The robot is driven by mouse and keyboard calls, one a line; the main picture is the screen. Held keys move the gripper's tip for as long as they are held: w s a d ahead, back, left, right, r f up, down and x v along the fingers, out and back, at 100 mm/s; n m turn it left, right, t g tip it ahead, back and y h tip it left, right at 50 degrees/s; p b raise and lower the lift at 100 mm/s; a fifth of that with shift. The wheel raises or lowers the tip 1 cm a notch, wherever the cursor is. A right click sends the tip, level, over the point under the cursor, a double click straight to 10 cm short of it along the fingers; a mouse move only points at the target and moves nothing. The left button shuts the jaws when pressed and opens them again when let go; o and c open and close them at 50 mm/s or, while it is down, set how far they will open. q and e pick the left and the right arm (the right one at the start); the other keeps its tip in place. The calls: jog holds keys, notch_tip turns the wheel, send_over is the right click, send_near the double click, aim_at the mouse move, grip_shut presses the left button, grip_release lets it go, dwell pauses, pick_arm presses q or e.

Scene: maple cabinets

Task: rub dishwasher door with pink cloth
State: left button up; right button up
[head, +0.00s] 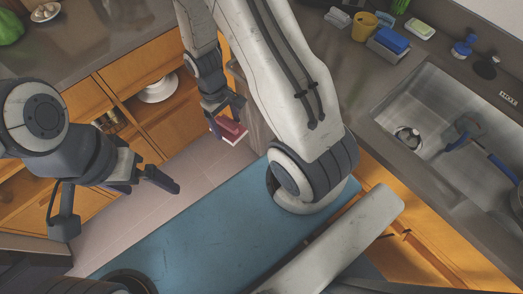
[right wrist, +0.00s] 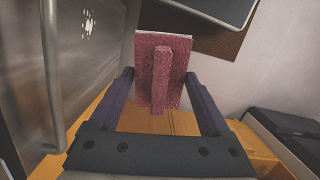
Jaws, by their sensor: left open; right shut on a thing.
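The pink cloth (right wrist: 161,75) looks like a flat pad with a raised bar in the right wrist view. My right gripper (right wrist: 165,100) is shut on that bar. In the head view the cloth (head: 229,128) shows at the tip of my right gripper (head: 226,112), partly hidden by it. A steel door (right wrist: 45,50), apparently the dishwasher door, stands left of the gripper in the right wrist view. It has a vertical bar handle and a pale mark (right wrist: 88,22). The cloth looks apart from it. My left gripper (head: 120,205) is open and empty.
A steel sink (head: 440,115) with a blue-handled brush lies at the right. Sponges (head: 391,42) and a yellow cup (head: 364,27) stand behind it. Wooden cabinets (head: 165,115) hold a stack of white dishes (head: 158,90). Pale floor (head: 170,195) lies clear between the counters.

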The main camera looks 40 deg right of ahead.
jog(key=s+d+f+n+g+h+b, duration=0.2)
jog(key=d+f+n+h+b, duration=0.1)
jog(key=f+b, duration=0.45)
jog(key=s+d+f+n+g+h+b, duration=0.1)
jog(key=s+d+f+n+h+b, duration=0.2)
jog(key=f+b, duration=0.45)
jog(key=s+d+f+n+g+h+b, duration=0.25)
jog(key=f+b, duration=0.35)
jog(key=b, duration=0.3)
jog(key=w+d+f+n+t+h+b, duration=0.3)
jog(key=w+f+n+t+h+b, duration=0.6)
jog(key=b, duration=1.2)
jog(key=d, duration=0.2)
jog(key=d+b, duration=0.1)
jog(key=d, duration=0.2)
jog(key=shift+w+d, duration=0.35)
jog(key=shift+d, duration=0.9)
